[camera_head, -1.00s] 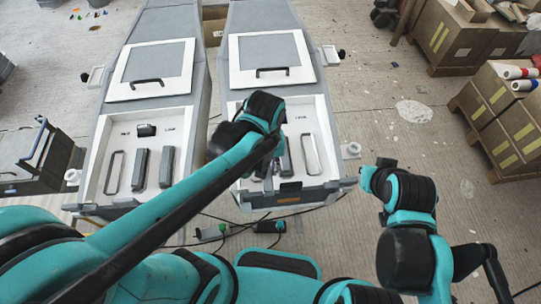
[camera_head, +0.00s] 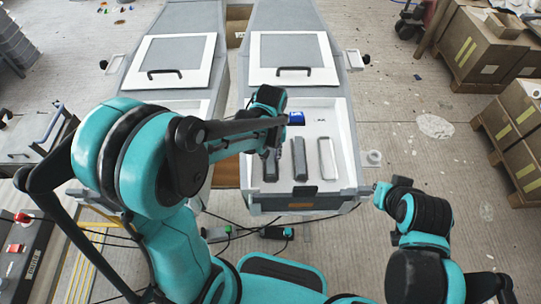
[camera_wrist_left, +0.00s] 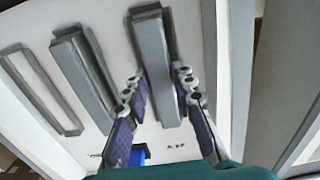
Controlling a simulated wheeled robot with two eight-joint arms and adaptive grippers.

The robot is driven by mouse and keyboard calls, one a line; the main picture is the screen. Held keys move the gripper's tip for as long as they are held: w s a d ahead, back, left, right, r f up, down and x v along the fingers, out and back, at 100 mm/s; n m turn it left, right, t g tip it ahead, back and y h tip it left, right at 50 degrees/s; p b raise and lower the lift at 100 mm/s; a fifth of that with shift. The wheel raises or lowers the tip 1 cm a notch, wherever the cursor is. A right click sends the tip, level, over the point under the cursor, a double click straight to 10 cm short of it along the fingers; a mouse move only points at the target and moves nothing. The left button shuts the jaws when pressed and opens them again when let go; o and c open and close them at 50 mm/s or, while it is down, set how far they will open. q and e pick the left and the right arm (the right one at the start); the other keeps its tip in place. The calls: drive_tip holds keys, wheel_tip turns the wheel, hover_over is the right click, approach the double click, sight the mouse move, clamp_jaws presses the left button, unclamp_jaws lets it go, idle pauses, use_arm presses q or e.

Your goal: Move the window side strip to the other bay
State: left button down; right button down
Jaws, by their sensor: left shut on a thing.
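My left gripper (camera_head: 268,150) reaches down into the right bay's white tray, at the tray's left side. In the left wrist view its purple-padded fingers (camera_wrist_left: 160,80) are shut on a long grey strip (camera_wrist_left: 152,45), one finger on each side. The strip's lower end shows in the head view (camera_head: 270,172); whether it is clear of the tray floor I cannot tell. Next to it lie another grey strip (camera_head: 299,158) and a pale outlined frame piece (camera_head: 327,158). The left bay (camera_head: 201,106) is mostly hidden behind my left arm.
A blue item (camera_head: 296,118) lies at the back of the right tray. White panels with black handles (camera_head: 290,58) (camera_head: 171,60) lie behind both trays. Cardboard boxes (camera_head: 483,45) stand at the right. Cables run across the floor in front.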

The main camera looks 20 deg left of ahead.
sight(270, 157)
use_arm(q)
drive_tip(key=c, duration=1.7)
unclamp_jaws()
drive_tip(key=shift+f, duration=0.1)
drive_tip(key=o, duration=0.4)
drive_tip(key=shift+o, duration=0.2)
drive_tip(key=shift+r, duration=0.5)
wheel_tip(270, 157, up, 11)
drive_tip(key=p, duration=0.4)
drive_tip(key=s+a+r+m+t, duration=0.3)
drive_tip(key=s+a+r+t, duration=0.1)
drive_tip(key=s+t, duration=0.3)
drive_tip(key=shift+s+a, duration=0.45)
drive_tip(key=shift+s, duration=0.75)
